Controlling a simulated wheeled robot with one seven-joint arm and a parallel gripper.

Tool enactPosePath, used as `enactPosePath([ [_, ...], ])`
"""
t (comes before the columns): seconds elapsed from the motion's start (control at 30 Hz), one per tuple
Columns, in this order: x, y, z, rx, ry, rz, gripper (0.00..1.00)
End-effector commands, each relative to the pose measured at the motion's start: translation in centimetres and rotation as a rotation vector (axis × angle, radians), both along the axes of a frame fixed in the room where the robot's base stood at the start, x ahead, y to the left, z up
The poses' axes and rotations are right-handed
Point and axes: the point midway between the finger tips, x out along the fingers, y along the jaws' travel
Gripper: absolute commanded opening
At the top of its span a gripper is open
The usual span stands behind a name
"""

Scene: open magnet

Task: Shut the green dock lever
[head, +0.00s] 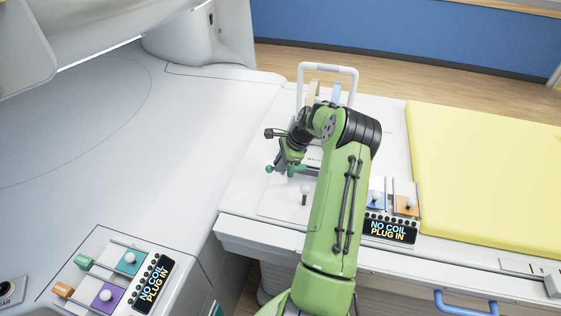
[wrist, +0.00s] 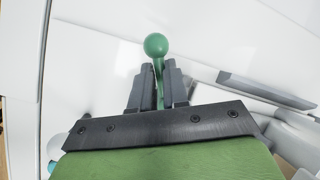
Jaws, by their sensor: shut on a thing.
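The green dock lever (wrist: 155,44) has a round ball knob on a thin curved stem. In the wrist view its stem passes between the two dark fingers of my gripper (wrist: 157,75), which is shut on it, with the ball standing beyond the fingertips. In the head view a green ball of the lever (head: 269,168) shows at the left side of my gripper (head: 281,168), low over the white end of the patient table. The lever's base and pivot are mostly hidden by my gripper and arm.
A white hoop handle (head: 328,69) stands behind my arm. A knob on a dark stem (head: 304,189) stands close in front of my gripper. A "NO COIL PLUG IN" panel (head: 390,230) and yellow mattress (head: 485,175) lie to the right. The broad white surface (head: 120,130) at left is clear.

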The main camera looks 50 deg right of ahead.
Motion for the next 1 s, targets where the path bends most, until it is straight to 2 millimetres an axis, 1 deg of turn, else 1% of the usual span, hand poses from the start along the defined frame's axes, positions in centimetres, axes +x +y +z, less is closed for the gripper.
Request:
enactPosePath([
  [0.03, 0.0, 0.4, 0.1, 0.008, 0.000, 0.034, 0.00],
  [0.33, -0.8, 0.8, 0.1, 0.010, 0.000, 0.287, 0.00],
  [0.8, -2.5, 0.8, -0.2, 0.010, 0.000, 0.732, 0.00],
  [1.0, -3.1, 0.6, -0.3, 0.009, 0.000, 0.896, 0.00],
])
